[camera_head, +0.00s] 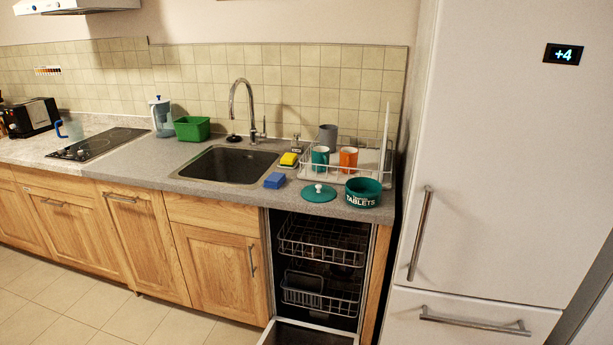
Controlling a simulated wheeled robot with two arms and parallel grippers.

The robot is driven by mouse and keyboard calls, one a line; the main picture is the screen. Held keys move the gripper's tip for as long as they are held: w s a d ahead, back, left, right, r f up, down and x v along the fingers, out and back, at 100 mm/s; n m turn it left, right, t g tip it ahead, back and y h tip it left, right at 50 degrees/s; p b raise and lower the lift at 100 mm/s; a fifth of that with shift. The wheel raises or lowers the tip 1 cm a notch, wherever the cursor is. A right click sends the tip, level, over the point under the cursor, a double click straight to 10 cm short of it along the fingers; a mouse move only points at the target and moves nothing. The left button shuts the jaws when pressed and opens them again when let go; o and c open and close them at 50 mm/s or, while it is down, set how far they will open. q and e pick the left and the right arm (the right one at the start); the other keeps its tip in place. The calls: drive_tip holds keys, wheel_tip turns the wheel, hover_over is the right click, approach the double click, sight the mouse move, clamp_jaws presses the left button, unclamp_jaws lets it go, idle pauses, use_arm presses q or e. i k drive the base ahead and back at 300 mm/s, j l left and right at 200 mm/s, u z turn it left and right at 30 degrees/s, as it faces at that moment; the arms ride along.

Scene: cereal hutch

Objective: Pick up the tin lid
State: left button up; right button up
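The tin lid (319,193) is a round teal disc with a pale knob on top. It lies flat on the grey counter near the front edge, above the open dishwasher. The teal tin (363,192), lettered "TABLETS", stands just right of it, with its top open. Neither of my grippers shows in the head view.
A blue box (275,180) and a yellow sponge (289,159) lie left of the lid, beside the sink (228,165). A dish rack (345,162) with mugs stands behind. The dishwasher (321,262) is open below. A tall fridge (491,150) bounds the right.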

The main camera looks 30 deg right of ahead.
sight(315, 193)
drive_tip(key=z, duration=1.4)
